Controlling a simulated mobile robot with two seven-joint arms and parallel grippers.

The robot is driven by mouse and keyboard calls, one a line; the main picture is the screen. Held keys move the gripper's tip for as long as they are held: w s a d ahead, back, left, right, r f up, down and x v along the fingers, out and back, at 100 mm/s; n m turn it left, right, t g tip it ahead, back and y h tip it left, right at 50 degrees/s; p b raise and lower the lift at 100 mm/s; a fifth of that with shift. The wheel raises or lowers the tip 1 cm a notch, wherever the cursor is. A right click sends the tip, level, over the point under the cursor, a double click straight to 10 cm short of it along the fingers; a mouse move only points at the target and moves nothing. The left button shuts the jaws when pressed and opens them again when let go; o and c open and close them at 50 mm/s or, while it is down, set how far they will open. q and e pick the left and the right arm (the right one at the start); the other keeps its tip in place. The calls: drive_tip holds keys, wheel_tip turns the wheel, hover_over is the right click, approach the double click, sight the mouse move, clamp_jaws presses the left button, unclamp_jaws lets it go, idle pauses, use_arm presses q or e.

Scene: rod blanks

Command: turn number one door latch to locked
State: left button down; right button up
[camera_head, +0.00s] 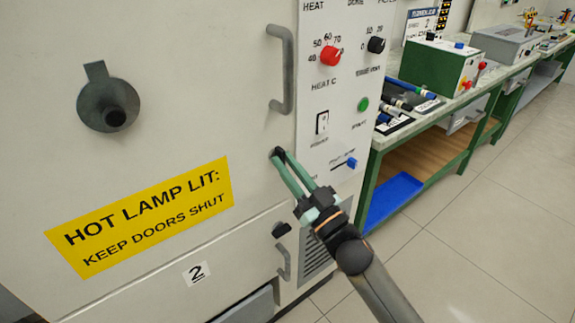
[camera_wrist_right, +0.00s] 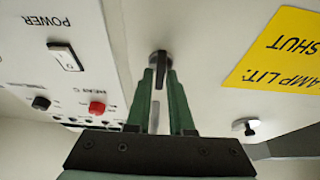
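The upper cabinet door (camera_head: 180,45) has no number showing. Its small dark latch (camera_head: 276,152) sits at its lower right edge, mostly hidden behind my fingertips. In the right wrist view the latch (camera_wrist_right: 160,62) is a round boss with a dark lever pointing down the picture between the fingers. My right gripper (camera_head: 281,158) is at this latch, its two green fingers on either side of the lever with a narrow gap between them. Whether they press on the lever I cannot tell. My left gripper is not in view.
Below is the door labelled 2 (camera_head: 196,272), with its own dark latch (camera_head: 281,230) and a grey handle (camera_head: 284,262). The upper door's handle (camera_head: 285,70) stands out above my gripper. The control panel (camera_head: 340,100) with knobs and switches is close on the right.

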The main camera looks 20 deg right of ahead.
clamp_jaws()
